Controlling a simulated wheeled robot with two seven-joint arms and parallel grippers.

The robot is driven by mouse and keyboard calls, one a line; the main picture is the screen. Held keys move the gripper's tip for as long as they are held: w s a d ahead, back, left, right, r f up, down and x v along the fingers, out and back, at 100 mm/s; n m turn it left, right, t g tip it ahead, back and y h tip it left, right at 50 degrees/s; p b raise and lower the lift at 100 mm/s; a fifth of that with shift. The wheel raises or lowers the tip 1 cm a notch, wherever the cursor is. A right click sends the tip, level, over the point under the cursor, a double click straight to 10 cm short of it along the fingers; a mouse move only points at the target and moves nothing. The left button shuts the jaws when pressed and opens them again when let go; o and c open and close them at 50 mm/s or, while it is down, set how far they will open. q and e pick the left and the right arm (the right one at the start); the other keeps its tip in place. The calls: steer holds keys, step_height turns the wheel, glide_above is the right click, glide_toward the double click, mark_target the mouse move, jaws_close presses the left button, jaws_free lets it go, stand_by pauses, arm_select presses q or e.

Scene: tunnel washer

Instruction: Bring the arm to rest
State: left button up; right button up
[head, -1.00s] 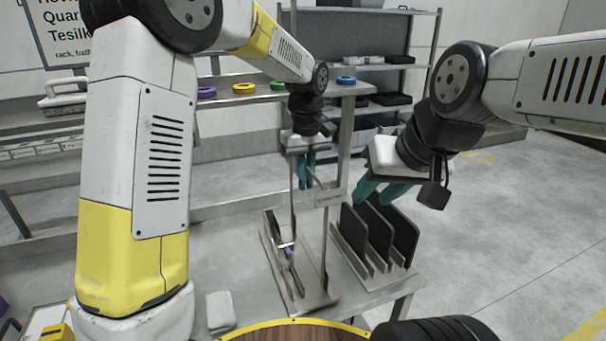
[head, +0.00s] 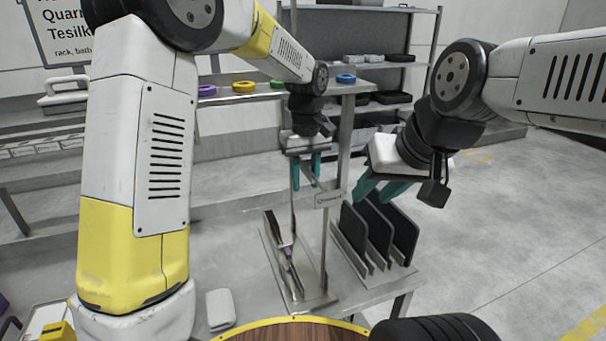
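My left gripper (head: 306,172) hangs pointing down near the middle of the head view, above the metal stand. Its two teal fingers are apart, with nothing seen between them. A thin upright post of the stand passes close to the fingers; I cannot tell whether they touch. My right gripper (head: 380,191) is at the right, tilted down and left, above the black plates. Its teal fingers are spread and look empty, with part of them hidden by the wrist.
The metal stand (head: 318,302) holds a slim tilted item (head: 285,251). Black plates (head: 381,232) stand upright in a rack right of it. A pale block (head: 220,309) lies on the table. Coloured rings (head: 244,86) sit on the shelf behind. Open floor lies to the right.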

mark_target(305, 165)
arm_select(q)
step_height(305, 165, up, 7)
steer(key=shift+r, duration=0.2)
steer(key=s+a+r+m+t+h, duration=0.1)
steer(key=s+a+r+t, duration=0.15)
steer(key=s+a, duration=0.4)
steer(key=s+a+r+m+t+h, duration=0.1)
steer(key=s+a+r+m, duration=0.15)
steer(key=s+a, duration=0.4)
steer(key=s+a+f+t, duration=0.2)
steer(key=s+a, duration=0.3)
steer(key=s, duration=0.3)
steer(key=shift+f+m+t, duration=0.2)
steer(key=shift+m+t, duration=0.15)
